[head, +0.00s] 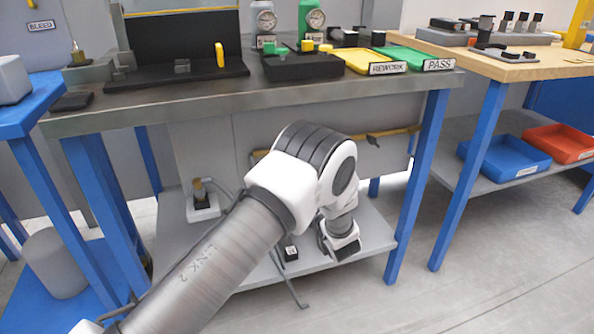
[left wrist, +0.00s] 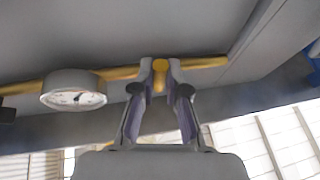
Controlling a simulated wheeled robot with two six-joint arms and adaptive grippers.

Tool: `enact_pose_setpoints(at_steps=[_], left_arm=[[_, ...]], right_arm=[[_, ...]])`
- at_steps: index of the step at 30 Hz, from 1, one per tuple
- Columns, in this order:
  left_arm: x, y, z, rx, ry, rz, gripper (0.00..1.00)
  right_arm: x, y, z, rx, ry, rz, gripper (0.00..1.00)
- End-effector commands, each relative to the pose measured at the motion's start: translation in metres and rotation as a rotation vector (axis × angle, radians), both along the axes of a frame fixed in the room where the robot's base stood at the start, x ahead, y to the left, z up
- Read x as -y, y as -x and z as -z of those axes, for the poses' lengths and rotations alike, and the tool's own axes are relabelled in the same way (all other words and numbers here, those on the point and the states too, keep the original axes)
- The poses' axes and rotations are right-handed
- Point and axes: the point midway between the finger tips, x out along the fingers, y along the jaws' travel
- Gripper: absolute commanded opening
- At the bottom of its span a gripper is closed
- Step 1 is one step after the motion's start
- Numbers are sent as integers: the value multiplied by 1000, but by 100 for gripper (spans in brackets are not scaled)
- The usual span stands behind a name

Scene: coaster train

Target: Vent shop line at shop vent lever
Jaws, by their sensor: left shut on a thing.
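In the left wrist view my left gripper (left wrist: 160,75) is shut on a yellow handle (left wrist: 159,80), which appears to be the shop vent lever. The handle sits at a yellow pipe (left wrist: 205,63) running under the bench. The same pipe shows under the bench in the head view (head: 400,131). A round white-faced gauge (left wrist: 76,98) is on the pipe, left of the gripper. My right gripper is in neither view.
The grey bench (head: 300,95) and its blue legs (head: 425,170) surround my arm. A low grey shelf (head: 375,235) lies below, carrying a small fitting (head: 203,200). On top are a yellow REWORK tray (head: 362,58) and a green PASS tray (head: 413,55).

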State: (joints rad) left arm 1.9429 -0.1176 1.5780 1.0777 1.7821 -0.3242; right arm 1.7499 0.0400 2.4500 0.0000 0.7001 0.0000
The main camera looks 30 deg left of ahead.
Motion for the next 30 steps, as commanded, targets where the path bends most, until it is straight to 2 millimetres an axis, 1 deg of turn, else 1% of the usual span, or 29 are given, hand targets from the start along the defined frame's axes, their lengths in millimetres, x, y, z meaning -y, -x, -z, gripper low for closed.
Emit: enact_pose_setpoints(at_steps=[14,15,16,17,26,30], left_arm=[[0,0,1,10,11,0,0],[0,0,1,10,11,0,24],[0,0,1,10,11,0,34],[0,0,1,10,11,0,39],[2,0,1,11,11,0,39],[15,6,7,9,10,3,39]], right_arm=[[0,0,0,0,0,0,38],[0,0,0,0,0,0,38],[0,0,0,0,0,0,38],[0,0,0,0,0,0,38],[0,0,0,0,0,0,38],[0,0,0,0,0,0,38]])
